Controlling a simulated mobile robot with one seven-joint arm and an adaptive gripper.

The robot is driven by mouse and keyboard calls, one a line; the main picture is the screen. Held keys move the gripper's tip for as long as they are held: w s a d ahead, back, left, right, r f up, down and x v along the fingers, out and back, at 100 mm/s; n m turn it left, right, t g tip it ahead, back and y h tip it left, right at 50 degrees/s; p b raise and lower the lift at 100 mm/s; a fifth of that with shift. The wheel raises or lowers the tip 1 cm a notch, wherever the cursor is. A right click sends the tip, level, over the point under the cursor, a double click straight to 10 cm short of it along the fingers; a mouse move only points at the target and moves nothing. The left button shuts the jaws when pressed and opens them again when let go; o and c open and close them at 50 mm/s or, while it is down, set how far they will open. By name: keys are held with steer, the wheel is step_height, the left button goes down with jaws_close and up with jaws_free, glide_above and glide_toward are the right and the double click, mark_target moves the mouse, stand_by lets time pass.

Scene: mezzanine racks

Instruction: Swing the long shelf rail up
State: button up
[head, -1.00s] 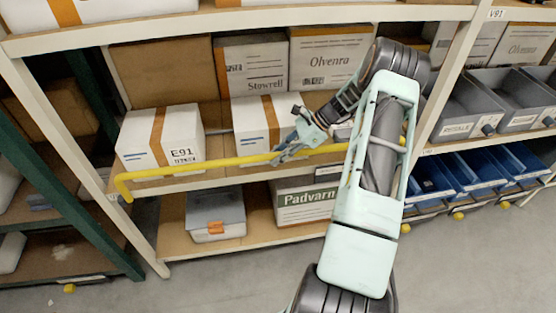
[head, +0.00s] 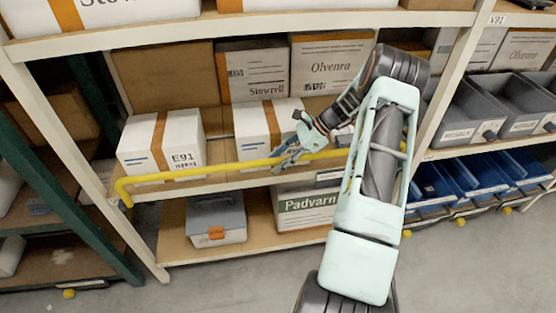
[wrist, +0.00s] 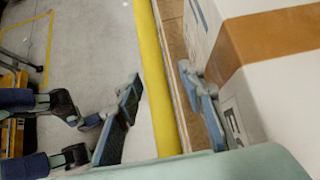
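The long shelf rail is a yellow bar (head: 200,172) running along the front edge of the middle shelf, with its left end bent down. Its right part passes behind my arm. In the wrist view the rail (wrist: 157,80) runs lengthwise between the two fingers of my gripper (wrist: 160,92). The fingers are apart, with a visible gap between the left finger and the rail; the right finger is nearer to it. In the head view my gripper (head: 287,155) is at the rail, right of its middle. Contact cannot be made out.
A white box marked E91 (head: 182,160) and another white box (head: 253,140) stand on the shelf just behind the rail. Below are a grey case (head: 215,212) and a Padvarn box (head: 300,208). Blue bins (head: 470,178) sit at right. The floor in front is clear.

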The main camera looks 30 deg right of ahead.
steer(key=v, duration=1.2)
